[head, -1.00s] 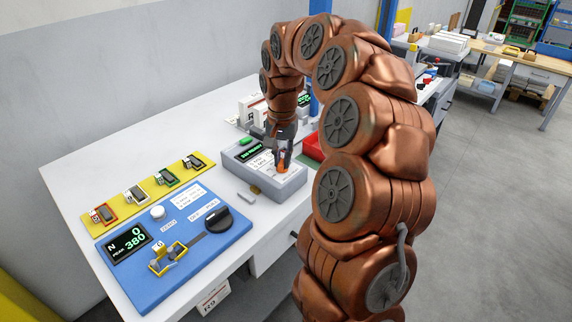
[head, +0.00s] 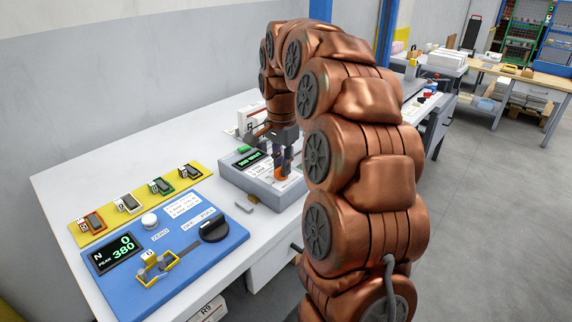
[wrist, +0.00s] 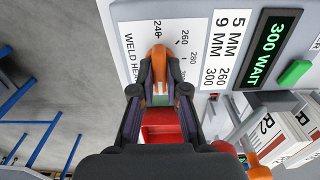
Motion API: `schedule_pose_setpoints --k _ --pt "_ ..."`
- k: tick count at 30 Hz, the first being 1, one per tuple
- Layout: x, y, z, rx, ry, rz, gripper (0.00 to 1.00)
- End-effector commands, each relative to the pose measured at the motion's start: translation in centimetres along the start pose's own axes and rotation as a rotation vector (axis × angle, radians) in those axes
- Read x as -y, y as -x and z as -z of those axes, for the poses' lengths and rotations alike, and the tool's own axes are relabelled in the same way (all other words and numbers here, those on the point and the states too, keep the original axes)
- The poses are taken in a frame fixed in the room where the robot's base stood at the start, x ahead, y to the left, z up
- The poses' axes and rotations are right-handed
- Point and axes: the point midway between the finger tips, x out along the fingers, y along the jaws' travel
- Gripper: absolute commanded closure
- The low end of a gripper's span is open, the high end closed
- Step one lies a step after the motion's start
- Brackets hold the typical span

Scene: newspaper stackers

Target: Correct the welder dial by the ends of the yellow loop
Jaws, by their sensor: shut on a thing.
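The welder (head: 232,174) is a grey box on the white bench; its screen (wrist: 268,48) reads 300 WAIT in the wrist view. Its orange dial (wrist: 157,60) has a tip pointing up between the printed 240 and 260, nearer 240. A label lists 5 MM 260 and 9 MM 300. My gripper (wrist: 159,92) is shut on the dial, a finger on each side; in the head view it reaches down onto the welder (head: 281,165). The yellow loop (head: 172,263) lies at the clamps of the blue tester (head: 200,262); its ends are too small to judge.
The tester has a screen (head: 115,253) reading N 0, PEAK 380, a white button and a black knob (head: 215,228). A yellow strip (head: 104,225) behind it holds several small samples. A green button (wrist: 295,73) sits beside the welder screen. White boxes stand behind the welder.

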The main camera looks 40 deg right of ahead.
Motion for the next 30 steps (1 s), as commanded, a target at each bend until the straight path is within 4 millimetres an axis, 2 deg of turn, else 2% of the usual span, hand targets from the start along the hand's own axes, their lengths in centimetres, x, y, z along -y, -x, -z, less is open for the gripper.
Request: schedule_pose_setpoints --k 9,10,16,30 --pt "0.34 -0.03 -0.39 0.008 0.002 0.007 1.00" --pt "0.34 -0.03 -0.38 0.007 0.002 0.007 0.83" --pt "0.20 -0.01 -0.20 0.006 0.000 0.005 0.63" --pt "0.17 0.46 -0.06 0.003 -0.001 0.005 0.61"
